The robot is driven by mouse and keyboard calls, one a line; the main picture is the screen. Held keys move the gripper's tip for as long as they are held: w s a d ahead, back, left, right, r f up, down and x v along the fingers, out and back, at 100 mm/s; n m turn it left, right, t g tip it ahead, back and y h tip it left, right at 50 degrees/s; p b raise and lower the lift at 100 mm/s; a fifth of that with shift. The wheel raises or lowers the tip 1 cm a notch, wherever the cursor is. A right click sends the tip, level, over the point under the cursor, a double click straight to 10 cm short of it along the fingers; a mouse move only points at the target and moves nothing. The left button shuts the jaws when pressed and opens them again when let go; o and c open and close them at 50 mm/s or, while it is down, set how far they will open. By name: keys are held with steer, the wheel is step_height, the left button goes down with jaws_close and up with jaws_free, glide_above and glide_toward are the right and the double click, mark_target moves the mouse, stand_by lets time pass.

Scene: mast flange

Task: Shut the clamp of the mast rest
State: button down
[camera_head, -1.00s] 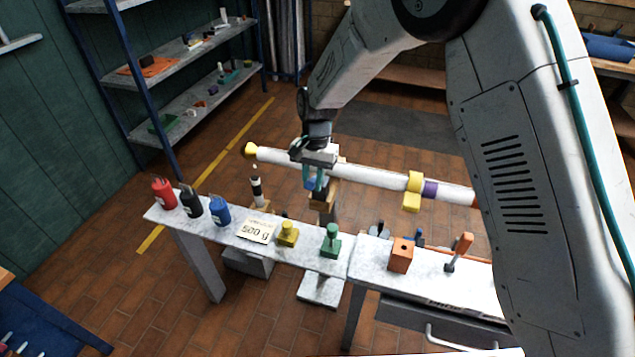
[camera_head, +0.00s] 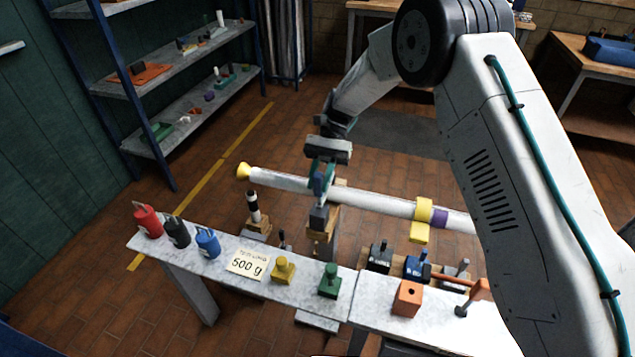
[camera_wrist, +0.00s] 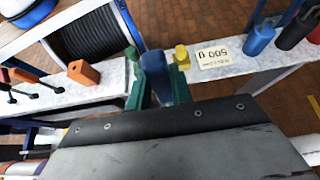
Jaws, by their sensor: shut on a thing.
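The white mast (camera_head: 375,201) runs across the head view, with a yellow end cap (camera_head: 243,170) at the left. It lies at the mast rest (camera_head: 320,246), a post with a wooden top and a dark grey block (camera_head: 319,216). My gripper (camera_head: 321,182) is above the rest, pointing down, its teal fingers shut on a blue clamp lever (camera_head: 317,187). The wrist view shows the blue lever (camera_wrist: 179,88) beside the teal fingers. The lever stands roughly upright. The clamp's seat around the mast is partly hidden, so I cannot tell how far it is closed.
A pale bench in front holds a yellow knobbed weight (camera_head: 283,270), a green one (camera_head: 330,281), a 500 g card (camera_head: 248,263), an orange block (camera_head: 407,298) and red, black and blue containers.

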steer(key=shift+w+d+g+y, duration=0.2)
steer(key=shift+w+g+y, duration=0.1)
steer(key=shift+w+g, duration=0.45)
steer(key=c, duration=1.2)
jaws_free()
steer(key=shift+c, duration=0.2)
